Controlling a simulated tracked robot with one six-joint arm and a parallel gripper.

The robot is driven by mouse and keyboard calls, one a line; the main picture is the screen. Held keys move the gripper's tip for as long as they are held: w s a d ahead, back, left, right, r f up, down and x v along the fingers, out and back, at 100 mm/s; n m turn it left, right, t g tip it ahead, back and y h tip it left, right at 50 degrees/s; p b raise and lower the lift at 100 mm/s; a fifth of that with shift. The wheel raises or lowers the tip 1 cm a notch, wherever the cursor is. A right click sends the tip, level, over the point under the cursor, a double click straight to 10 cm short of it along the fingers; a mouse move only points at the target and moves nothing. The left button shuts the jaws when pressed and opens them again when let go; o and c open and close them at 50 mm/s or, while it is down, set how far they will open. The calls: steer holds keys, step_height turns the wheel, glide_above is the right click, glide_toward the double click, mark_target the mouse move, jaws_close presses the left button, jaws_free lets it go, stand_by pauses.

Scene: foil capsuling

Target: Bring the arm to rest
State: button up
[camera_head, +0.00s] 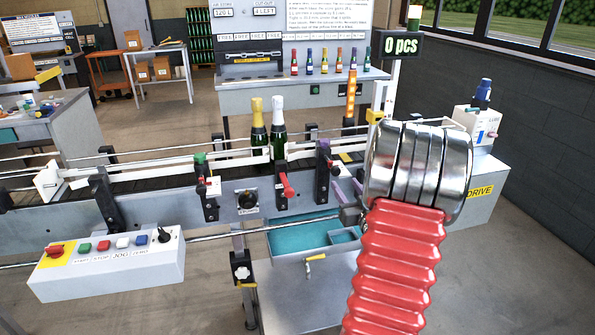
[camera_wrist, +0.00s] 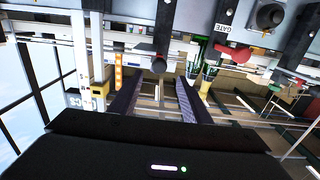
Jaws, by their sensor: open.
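My gripper (camera_wrist: 158,84) shows in the wrist view with its two dark fingers apart and nothing between them. In that view the scene appears upside down, with line parts beyond the fingertips. In the head view my arm, with a red ribbed sleeve and shiny metal rings, stands at the right in front of the conveyor line. It covers part of the line's right end, and my gripper is mostly hidden behind it.
Two dark bottles, one gold-topped (camera_head: 258,128) and one white-topped (camera_head: 279,130), stand upright on the conveyor (camera_head: 150,183). A control box (camera_head: 110,268) is at front left. An open teal-lined drawer (camera_head: 300,238) lies below the line. A DRIVE cabinet (camera_head: 484,192) stands right.

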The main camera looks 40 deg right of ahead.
steer(key=s+d+f+m+g, duration=0.2)
steer(key=s+f+g, duration=0.45)
steer(key=f, duration=0.45)
steer(key=s+a+f+g+y, duration=0.1)
steer(key=s+a+g+y, duration=0.15)
steer(key=a, duration=0.35)
steer(key=a+r+n+y, duration=0.2)
steer(key=a+r, duration=0.4)
steer(key=a, duration=1)
steer(key=s+a+r+n+y, duration=0.1)
steer(key=a+r, duration=0.5)
steer(key=a, duration=1)
steer(key=s+a+r+n+y, duration=0.1)
steer(key=a+r+n+y, duration=0.2)
steer(key=a, duration=1.3)
steer(key=shift+s+a+r+n+g+y, duration=0.2)
steer(key=shift+a+r+n+g+y, duration=0.2)
steer(key=shift+r+n, duration=1)
steer(key=shift+r+m, duration=0.25)
steer(key=shift+m, duration=0.05)
